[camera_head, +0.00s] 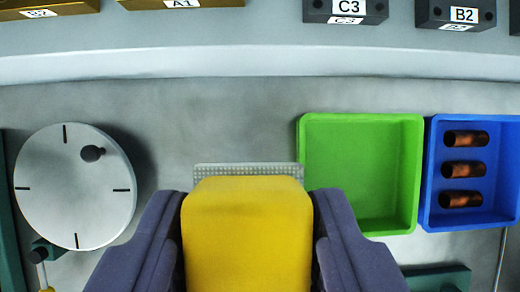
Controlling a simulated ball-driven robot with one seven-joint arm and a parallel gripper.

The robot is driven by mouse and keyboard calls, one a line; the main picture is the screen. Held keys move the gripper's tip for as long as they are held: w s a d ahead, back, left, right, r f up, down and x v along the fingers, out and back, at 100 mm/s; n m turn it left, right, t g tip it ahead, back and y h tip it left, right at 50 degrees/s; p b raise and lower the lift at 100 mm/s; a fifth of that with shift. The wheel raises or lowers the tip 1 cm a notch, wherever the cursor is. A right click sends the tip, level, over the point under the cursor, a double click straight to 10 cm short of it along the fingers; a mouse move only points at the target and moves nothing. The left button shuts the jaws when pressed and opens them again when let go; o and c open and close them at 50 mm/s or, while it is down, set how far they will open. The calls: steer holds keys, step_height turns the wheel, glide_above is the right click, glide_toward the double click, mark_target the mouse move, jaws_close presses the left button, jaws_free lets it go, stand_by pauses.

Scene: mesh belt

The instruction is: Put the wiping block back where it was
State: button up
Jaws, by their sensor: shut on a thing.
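The yellow wiping block (248,235) is at the bottom centre of the view. My gripper (248,212) is shut on it, with one dark grey-purple finger against each side. A light grey dotted strip (248,170) shows just beyond the block's far edge. The block hides whatever lies beneath it, so I cannot tell whether it touches the surface or the strip.
A white round dial (75,190) with a black knob is at left. An empty green tray (362,120) is at right, beside a blue tray (430,185) holding three copper cylinders (463,169). Labelled blocks (345,8) line the far raised band. Grey surface between dial and strip is clear.

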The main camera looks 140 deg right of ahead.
mark_target(252, 144)
step_height(252, 144, down, 20)
steer(key=b, duration=0.6)
steer(key=shift+f, duration=0.1)
